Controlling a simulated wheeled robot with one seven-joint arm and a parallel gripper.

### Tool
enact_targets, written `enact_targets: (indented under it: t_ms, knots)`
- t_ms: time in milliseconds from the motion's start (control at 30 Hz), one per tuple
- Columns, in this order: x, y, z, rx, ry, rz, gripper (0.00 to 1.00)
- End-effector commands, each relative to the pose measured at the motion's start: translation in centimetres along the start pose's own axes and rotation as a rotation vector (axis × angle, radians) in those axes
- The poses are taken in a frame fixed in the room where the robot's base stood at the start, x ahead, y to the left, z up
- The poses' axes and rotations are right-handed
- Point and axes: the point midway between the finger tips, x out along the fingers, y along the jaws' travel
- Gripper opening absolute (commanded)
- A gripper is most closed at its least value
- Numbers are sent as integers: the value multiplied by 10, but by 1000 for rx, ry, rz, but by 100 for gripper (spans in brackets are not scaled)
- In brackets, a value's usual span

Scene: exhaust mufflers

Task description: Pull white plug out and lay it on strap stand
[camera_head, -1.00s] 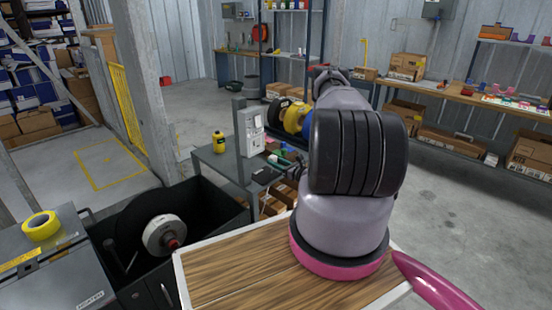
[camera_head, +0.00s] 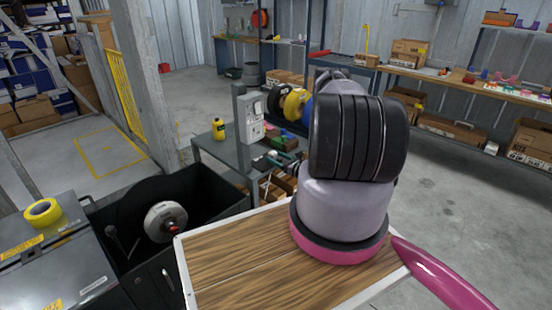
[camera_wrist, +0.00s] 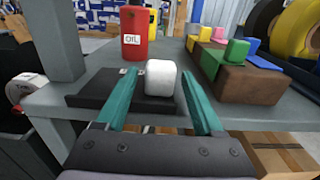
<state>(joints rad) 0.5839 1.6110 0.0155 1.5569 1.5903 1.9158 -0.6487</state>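A white plug-like block (camera_wrist: 160,77) stands upright in the wrist view, at a dark flat plate (camera_wrist: 95,92) on the grey bench. My gripper (camera_wrist: 158,76) has two teal fingers, spread open with one on each side of the white block and gaps between. Whether the block's lower end sits in a hole cannot be seen. In the head view my gripper (camera_head: 268,161) is small at the bench (camera_head: 226,155), partly hidden by my arm. No strap stand can be told for sure.
A red OIL can (camera_wrist: 134,34) stands close behind the white block. A brown block (camera_wrist: 243,80) with several coloured plugs is to the right. A grey post (camera_wrist: 57,40) rises at left.

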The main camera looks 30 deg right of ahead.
Motion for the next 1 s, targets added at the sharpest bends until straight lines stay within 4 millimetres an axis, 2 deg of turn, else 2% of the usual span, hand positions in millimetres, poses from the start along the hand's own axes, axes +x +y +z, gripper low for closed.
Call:
enact_targets:
  t_ms: [300, 400, 567, 800, 1000]
  knots:
    - [-1, 0, 0, 0, 0, 0, 79]
    - [-7, -1, 0, 1, 1, -2, 79]
    - [-33, -2, 0, 2, 2, -5, 79]
    - [-81, -1, 0, 2, 1, -4, 79]
    - [-104, -1, 0, 1, 0, -2, 79]
